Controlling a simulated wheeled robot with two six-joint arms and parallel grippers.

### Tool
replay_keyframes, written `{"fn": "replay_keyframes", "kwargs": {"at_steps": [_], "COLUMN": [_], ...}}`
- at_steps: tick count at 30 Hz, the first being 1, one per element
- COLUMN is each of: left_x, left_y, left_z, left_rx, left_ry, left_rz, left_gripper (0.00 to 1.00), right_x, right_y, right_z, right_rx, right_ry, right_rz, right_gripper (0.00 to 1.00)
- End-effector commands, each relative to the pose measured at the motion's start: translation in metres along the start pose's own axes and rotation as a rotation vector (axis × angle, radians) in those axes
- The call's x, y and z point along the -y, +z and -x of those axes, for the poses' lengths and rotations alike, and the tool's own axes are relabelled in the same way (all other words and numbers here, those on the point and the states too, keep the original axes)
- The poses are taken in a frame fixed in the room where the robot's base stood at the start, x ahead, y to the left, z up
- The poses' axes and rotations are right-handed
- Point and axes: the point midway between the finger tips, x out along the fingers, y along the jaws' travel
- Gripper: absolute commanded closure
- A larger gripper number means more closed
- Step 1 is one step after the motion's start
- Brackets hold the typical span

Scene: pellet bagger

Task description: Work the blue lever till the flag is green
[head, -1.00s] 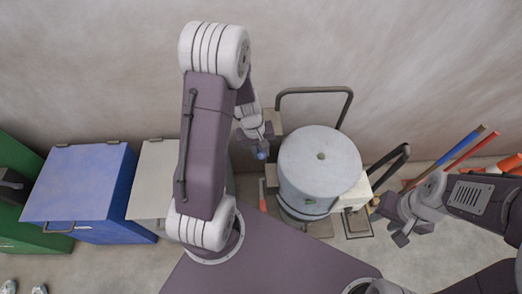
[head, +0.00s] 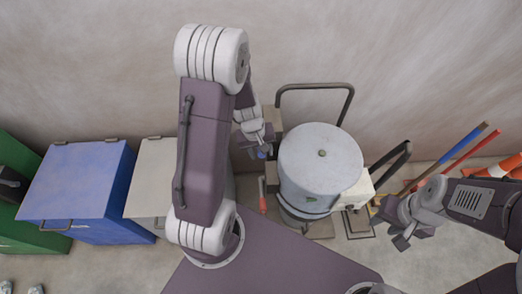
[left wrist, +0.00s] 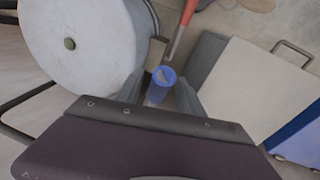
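The blue lever's grip (head: 262,154) shows just under my left gripper (head: 262,146), left of the grey drum. In the left wrist view the blue grip (left wrist: 160,86) stands between the two grey fingers, which appear closed against its sides. The lever's lower part is hidden. My right gripper (head: 402,238) hangs empty to the right of the drum, and its finger gap is too small to judge.
The drum (head: 320,160) stands between my arms. A red handle (head: 263,197) is close to my left gripper and also shows in the left wrist view (left wrist: 182,28). A blue bin (head: 80,185) and a pale bin (head: 148,185) stand left. Coloured poles (head: 465,148) lean at right.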

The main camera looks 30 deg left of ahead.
Motion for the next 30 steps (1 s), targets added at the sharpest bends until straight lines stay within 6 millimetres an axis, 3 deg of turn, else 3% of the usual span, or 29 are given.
{"fn": "replay_keyframes", "kwargs": {"at_steps": [7,15,19,30], "left_x": [-0.001,-0.001,-0.001,-0.001], "left_y": [-0.001,-0.001,-0.001,0.001], "left_z": [0.009,0.067,0.085,0.091], "left_rx": [-0.004,-0.007,-0.005,-0.001], "left_ry": [0.002,0.003,0.002,0.0], "left_rz": [-0.001,0.0,0.001,-0.004], "left_gripper": [0.55,0.55,0.55,0.55], "right_x": [0.0,0.0,0.0,0.0], "right_y": [0.0,-0.002,-0.002,-0.002], "right_z": [0.004,0.019,0.021,0.021], "right_rx": [0.0,0.0,0.0,0.0], "right_ry": [0.0,0.0,0.0,0.0], "right_rz": [0.0,0.0,0.0,0.0], "right_gripper": [0.64,0.64,0.64,0.64]}}
